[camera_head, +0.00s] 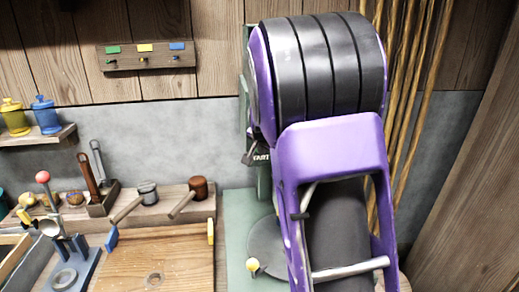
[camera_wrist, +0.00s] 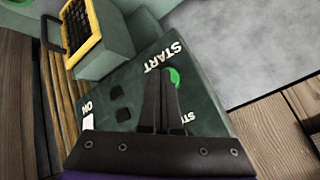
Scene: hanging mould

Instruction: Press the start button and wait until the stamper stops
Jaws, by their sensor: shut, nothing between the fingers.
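In the wrist view a dark green control panel (camera_wrist: 135,75) carries the label START beside a round green start button (camera_wrist: 174,76). My gripper (camera_wrist: 163,82) is shut and empty, with its dark fingertips right at the button and covering part of it. I cannot tell whether they touch it. A second label starting with "ST" is partly hidden behind the fingers. In the head view my purple arm hides most of the green machine (camera_head: 235,215), and my gripper does not show. Which part is the stamper, and whether it moves, I cannot tell.
A white ON switch (camera_wrist: 88,122) and a yellow-framed dark part (camera_wrist: 90,35) sit by the panel in the wrist view. In the head view a wooden board (camera_head: 150,262), mallets and a small blue press (camera_head: 70,265) stand left of the machine. Ropes (camera_head: 405,110) hang to its right.

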